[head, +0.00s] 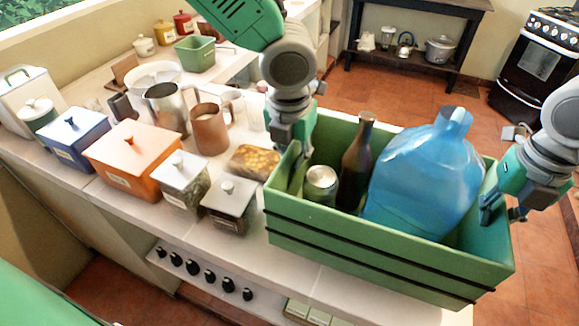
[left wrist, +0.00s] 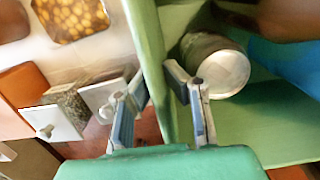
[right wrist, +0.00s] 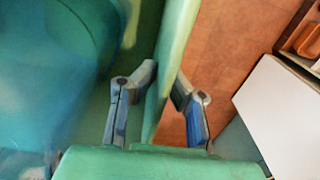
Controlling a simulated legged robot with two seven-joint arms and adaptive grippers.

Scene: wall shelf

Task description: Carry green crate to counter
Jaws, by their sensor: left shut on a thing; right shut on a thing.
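The green crate (head: 385,252) is at the right end of the counter (head: 150,215) in the head view, over or on its surface; I cannot tell if it touches. It holds a blue water jug (head: 425,175), a brown bottle (head: 357,160) and a can (head: 320,184). My left gripper (head: 293,150) is shut on the crate's left wall, which runs between its fingers in the left wrist view (left wrist: 165,95). My right gripper (head: 500,205) is shut on the crate's right wall, seen between its fingers in the right wrist view (right wrist: 163,95).
Left of the crate stand an orange box (head: 133,150), a blue box (head: 75,138), lidded jars (head: 230,203), a metal pitcher (head: 167,108) and a brown mug (head: 210,128). A tray of yellowish food (head: 255,161) lies close to the crate. A stove (head: 540,65) stands far right.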

